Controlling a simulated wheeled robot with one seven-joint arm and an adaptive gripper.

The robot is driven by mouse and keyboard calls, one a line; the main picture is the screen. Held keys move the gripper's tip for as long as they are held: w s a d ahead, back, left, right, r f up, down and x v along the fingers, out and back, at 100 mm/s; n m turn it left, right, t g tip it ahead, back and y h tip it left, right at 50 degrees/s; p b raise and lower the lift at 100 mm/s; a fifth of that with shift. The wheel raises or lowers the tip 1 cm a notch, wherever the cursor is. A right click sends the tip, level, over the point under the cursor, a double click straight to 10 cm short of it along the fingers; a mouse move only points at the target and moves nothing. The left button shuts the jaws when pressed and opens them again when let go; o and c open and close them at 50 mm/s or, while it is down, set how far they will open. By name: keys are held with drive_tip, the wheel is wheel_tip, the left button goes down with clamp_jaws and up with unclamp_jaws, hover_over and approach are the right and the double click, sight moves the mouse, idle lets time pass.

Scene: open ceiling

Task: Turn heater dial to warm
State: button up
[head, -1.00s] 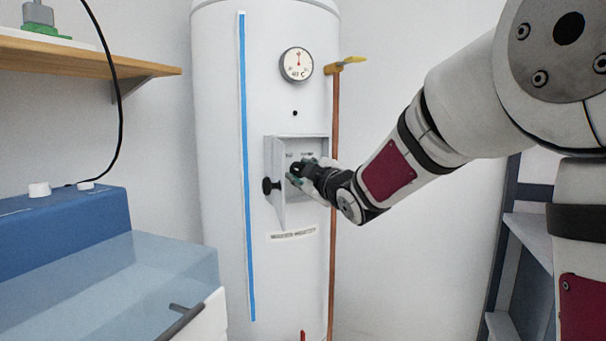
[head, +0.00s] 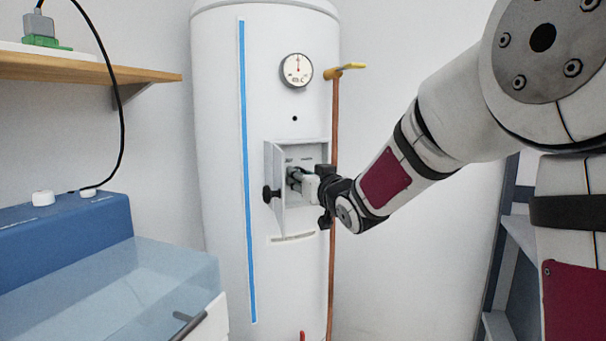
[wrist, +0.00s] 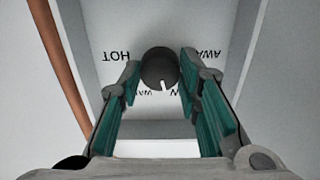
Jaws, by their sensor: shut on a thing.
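The heater (head: 218,150) is a tall white tank with a small open control box. Inside the box is a round dark dial (wrist: 159,66) with a white pointer mark, which points down in the wrist view. Upside-down lettering surrounds it: HOT (wrist: 116,57) at the left, a word reading like AWAY (wrist: 208,54) at the right, and a label below, partly hidden by the dial and fingers. My gripper (wrist: 161,70) is shut on the dial, with one finger on each side. In the head view my gripper (head: 299,180) reaches into the box and hides the dial.
The box door (head: 277,176) stands open at the left, with a black knob (head: 270,194). A round gauge (head: 297,70) is above.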

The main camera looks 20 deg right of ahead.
drive_tip(key=m+p, duration=0.4)
drive_tip(key=m, duration=0.5)
drive_tip(key=shift+f, duration=0.1)
drive_tip(key=shift+m, duration=0.4)
drive_tip(key=o, duration=1.1)
drive_tip(key=shift+o, duration=0.2)
drive_tip(key=s+d, duration=0.1)
drive_tip(key=s, duration=1.1)
drive_tip(key=shift+d, duration=0.4)
